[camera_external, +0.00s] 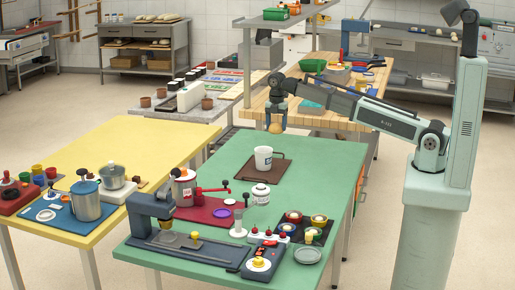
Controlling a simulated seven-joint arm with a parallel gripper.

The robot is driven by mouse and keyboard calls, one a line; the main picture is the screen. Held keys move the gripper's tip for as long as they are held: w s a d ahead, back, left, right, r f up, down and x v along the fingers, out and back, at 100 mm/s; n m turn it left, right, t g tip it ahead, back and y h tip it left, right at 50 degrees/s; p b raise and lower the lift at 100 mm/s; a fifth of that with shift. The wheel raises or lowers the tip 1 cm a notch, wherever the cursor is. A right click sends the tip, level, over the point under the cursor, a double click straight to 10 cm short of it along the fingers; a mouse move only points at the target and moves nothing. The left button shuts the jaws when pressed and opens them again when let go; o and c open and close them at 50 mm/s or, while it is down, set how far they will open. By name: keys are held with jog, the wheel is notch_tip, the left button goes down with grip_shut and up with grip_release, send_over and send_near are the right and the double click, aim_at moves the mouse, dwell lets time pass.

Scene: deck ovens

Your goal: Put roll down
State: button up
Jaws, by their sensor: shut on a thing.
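My gripper (275,121) hangs above the far part of the green table. It is shut on a small golden-brown roll (275,128). The roll is in the air, higher than the white mug in the picture, and its far side is hidden. The fingers are small in this view.
Below the gripper, a white mug (263,159) stands on a brown mat (287,169) on the green table (228,160). A white jar (261,193), a red tray (213,212) and a dark machine (151,213) are nearer. The table's far left is clear.

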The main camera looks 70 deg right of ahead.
jog(key=shift+f, duration=3.65)
jog(key=shift+f, duration=0.15)
jog(key=o, duration=1)
notch_tip(320, 180, up, 12)
jog(key=shift+r, duration=0.2)
